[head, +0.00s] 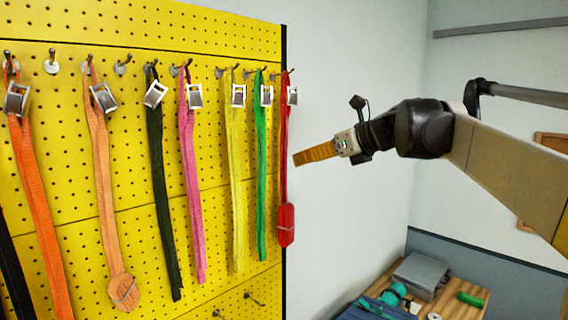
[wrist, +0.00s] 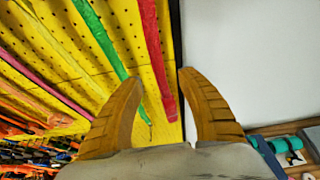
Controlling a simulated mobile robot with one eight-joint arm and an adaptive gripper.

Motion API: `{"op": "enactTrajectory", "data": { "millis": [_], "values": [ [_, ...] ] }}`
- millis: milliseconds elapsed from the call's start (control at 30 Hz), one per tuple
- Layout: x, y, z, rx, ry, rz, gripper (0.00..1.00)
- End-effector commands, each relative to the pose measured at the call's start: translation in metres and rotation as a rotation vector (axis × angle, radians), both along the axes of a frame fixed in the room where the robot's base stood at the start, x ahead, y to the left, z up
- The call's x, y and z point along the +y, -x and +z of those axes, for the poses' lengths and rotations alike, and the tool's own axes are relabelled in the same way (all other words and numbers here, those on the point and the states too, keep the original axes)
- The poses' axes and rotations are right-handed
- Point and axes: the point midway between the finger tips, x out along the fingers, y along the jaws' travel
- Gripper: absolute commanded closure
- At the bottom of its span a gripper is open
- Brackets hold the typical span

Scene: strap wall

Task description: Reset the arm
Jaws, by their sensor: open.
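My gripper (head: 316,154) has orange ridged fingers and points left toward the right edge of the yellow pegboard. In the wrist view my gripper (wrist: 157,88) is open, with its two fingers apart and nothing held between them. My arm reaches in from the right side of the head view. The red strap (head: 284,170) hangs from the hook nearest the board's right edge, just left of the fingertips in the head view. In the wrist view the red strap (wrist: 157,60) shows between the fingers, farther off. Whether any finger touches it cannot be told, but a gap seems to show.
The yellow pegboard (head: 140,135) holds several buckled straps, including green (head: 260,165), yellow (head: 236,170) and pink (head: 192,170). White wall lies right of the board. A wooden table (head: 455,309) with a grey box (head: 420,270) and teal items stands below my arm.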

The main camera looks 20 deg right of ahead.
Motion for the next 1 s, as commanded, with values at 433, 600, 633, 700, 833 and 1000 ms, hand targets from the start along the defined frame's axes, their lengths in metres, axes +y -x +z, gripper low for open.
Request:
{"op": "enactTrajectory", "data": {
  "millis": [433, 600, 633, 700, 833, 1000],
  "values": [
    [-0.006, 0.032, 0.001, -0.001, 0.033, 0.017, 0.54],
    [0.028, 0.05, -0.079, -0.01, 0.263, 0.143, 0.54],
    [0.037, 0.055, -0.099, -0.013, 0.325, 0.179, 0.54],
    [0.056, 0.069, -0.149, -0.025, 0.481, 0.274, 0.54],
    [0.087, 0.098, -0.238, -0.058, 0.771, 0.462, 0.54],
    [0.118, 0.141, -0.356, -0.119, 1.146, 0.739, 0.54]
  ]
}}
